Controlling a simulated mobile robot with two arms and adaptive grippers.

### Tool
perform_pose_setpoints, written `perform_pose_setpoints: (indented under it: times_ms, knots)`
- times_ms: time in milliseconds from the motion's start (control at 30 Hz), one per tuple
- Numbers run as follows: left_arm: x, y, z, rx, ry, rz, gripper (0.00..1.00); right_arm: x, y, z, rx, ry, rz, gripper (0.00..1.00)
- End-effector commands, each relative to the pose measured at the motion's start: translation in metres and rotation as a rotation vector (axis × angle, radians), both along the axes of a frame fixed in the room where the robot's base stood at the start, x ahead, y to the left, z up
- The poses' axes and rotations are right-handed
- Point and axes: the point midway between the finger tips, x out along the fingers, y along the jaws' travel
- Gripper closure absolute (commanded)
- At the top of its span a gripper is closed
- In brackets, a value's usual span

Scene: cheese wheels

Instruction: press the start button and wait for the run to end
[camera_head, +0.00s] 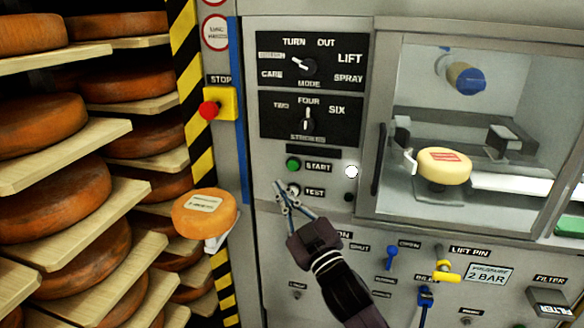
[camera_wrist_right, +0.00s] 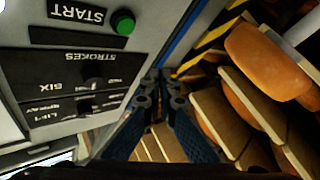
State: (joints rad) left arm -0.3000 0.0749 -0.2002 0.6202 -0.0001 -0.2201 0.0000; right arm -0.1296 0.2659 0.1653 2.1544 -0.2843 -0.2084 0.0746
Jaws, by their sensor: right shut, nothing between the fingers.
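The green start button (camera_head: 293,164) is on the grey machine panel, left of its START label. It also shows at the top of the right wrist view (camera_wrist_right: 123,22), where the panel appears upside down. My right gripper (camera_head: 281,190) is shut and empty. In the head view its fingertips appear just below the start button, beside the TEST button (camera_head: 294,191), which they partly overlap. In the right wrist view, the gripper's fingertips (camera_wrist_right: 160,82) are apart from the green button in the picture. I cannot tell their exact distance from the panel. My left gripper is out of view.
A red stop button (camera_head: 210,110) is at left. Mode (camera_head: 308,65) and strokes (camera_head: 307,122) knobs are above. A round white light (camera_head: 351,171) is right of START. A cheese wheel (camera_head: 443,165) sits behind the window; another (camera_head: 204,212) is outside, near the shelves (camera_head: 130,190).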

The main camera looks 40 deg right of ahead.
Motion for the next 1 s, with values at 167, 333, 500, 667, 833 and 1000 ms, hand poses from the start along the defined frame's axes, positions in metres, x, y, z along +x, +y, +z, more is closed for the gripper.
perform_pose_setpoints:
  times_ms: [167, 333, 500, 667, 833, 1000]
  knots:
    - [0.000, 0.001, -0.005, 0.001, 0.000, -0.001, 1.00, 0.017, -0.020, 0.000, -0.004, -0.001, -0.002, 1.00]
    - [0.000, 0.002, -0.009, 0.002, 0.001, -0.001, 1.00, 0.032, -0.039, 0.000, -0.002, -0.001, -0.003, 1.00]
    - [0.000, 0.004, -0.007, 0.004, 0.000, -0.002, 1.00, 0.043, -0.051, 0.001, -0.001, 0.000, -0.001, 1.00]
    - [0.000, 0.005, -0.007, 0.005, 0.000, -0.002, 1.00, 0.049, -0.058, 0.001, 0.001, 0.000, -0.002, 1.00]
    - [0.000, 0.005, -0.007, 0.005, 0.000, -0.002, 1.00, 0.050, -0.059, 0.001, 0.002, 0.000, -0.002, 1.00]
    - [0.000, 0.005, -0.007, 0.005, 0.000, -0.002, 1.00, 0.050, -0.059, 0.001, 0.000, 0.000, -0.001, 1.00]
